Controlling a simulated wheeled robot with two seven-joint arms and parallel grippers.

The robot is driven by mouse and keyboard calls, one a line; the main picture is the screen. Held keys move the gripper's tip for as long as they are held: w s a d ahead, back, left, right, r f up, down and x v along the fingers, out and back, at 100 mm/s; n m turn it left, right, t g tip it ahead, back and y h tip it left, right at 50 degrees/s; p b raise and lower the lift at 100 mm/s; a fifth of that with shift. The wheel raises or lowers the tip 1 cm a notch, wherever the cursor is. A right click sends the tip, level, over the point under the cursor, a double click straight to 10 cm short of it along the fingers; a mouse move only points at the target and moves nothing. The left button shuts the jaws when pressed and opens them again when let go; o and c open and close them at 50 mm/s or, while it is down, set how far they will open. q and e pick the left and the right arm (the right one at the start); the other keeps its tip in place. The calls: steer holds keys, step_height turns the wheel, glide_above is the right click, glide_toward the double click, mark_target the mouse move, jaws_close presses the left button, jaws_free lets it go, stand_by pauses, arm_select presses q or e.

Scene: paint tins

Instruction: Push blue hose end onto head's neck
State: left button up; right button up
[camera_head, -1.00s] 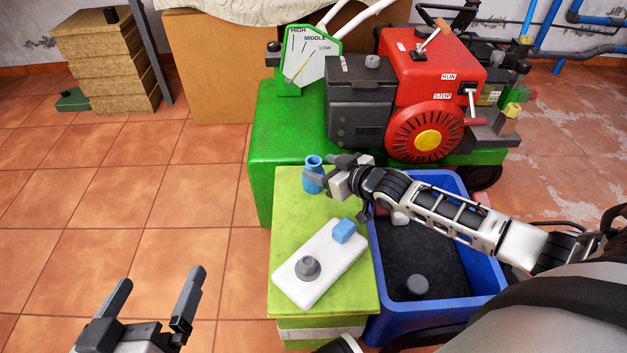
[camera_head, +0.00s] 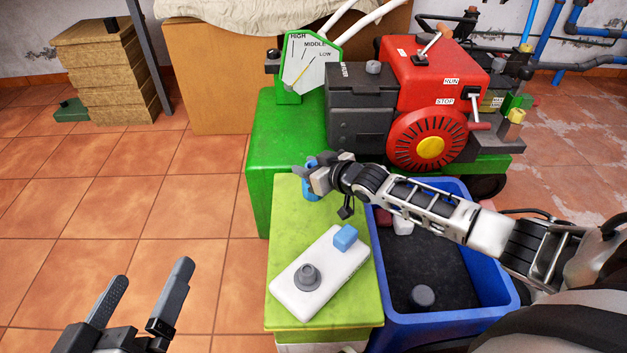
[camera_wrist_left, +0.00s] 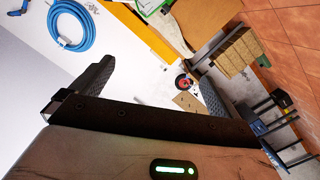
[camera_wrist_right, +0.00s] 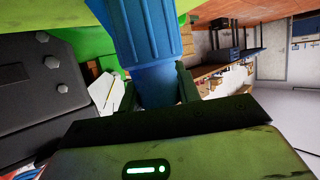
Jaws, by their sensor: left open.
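A blue hose end (camera_head: 311,191), a short ribbed cylinder, is at the far edge of the green-topped stand, partly hidden by my right gripper (camera_head: 318,180). In the right wrist view the blue piece (camera_wrist_right: 150,40) fills the space between my right fingers, which close on its narrower part. I cannot tell whether it still touches the stand. A white slab, seemingly the head (camera_head: 325,282), lies on the stand. It has a grey round neck (camera_head: 307,276) pointing up and a light blue block (camera_head: 345,237). My left gripper (camera_head: 150,285) is open and empty, left of the stand.
The green-topped stand (camera_head: 290,225) has bare surface around the slab. A blue crate (camera_head: 500,300) with a dark inside stands to its right. A green and red machine (camera_head: 415,75) stands behind. A coiled blue hose (camera_wrist_left: 72,25) shows in the left wrist view. Open tiled floor lies left.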

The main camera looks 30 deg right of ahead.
steer(key=shift+r, duration=0.15)
steer(key=shift+r, duration=0.2)
steer(key=r, duration=0.1)
steer(key=r+p, duration=0.2)
steer(key=shift+s+r, duration=0.25)
arm_select(q)
steer(key=shift+s+a+f+m+g+y+p, duration=0.1)
steer(key=shift+a+f+m+g+y+p, duration=0.5)
steer(key=shift+p, duration=0.7)
steer(key=shift+s+a+f+m+g+y+p, duration=0.15)
steer(key=shift+a+f+g+y+p, duration=0.25)
steer(key=shift+f+p, duration=0.7)
steer(key=shift+w+a+f+m+g+y+p, duration=0.1)
steer(key=shift+a+f+m+g+y+p, duration=0.4)
steer(key=shift+p, duration=1.05)
arm_select(e)
steer(key=s+r, duration=0.9)
steer(key=s, duration=0.4)
steer(key=shift+s+d, duration=0.25)
steer(key=shift+d, duration=0.15)
arm_select(q)
steer(key=shift+d, duration=0.15)
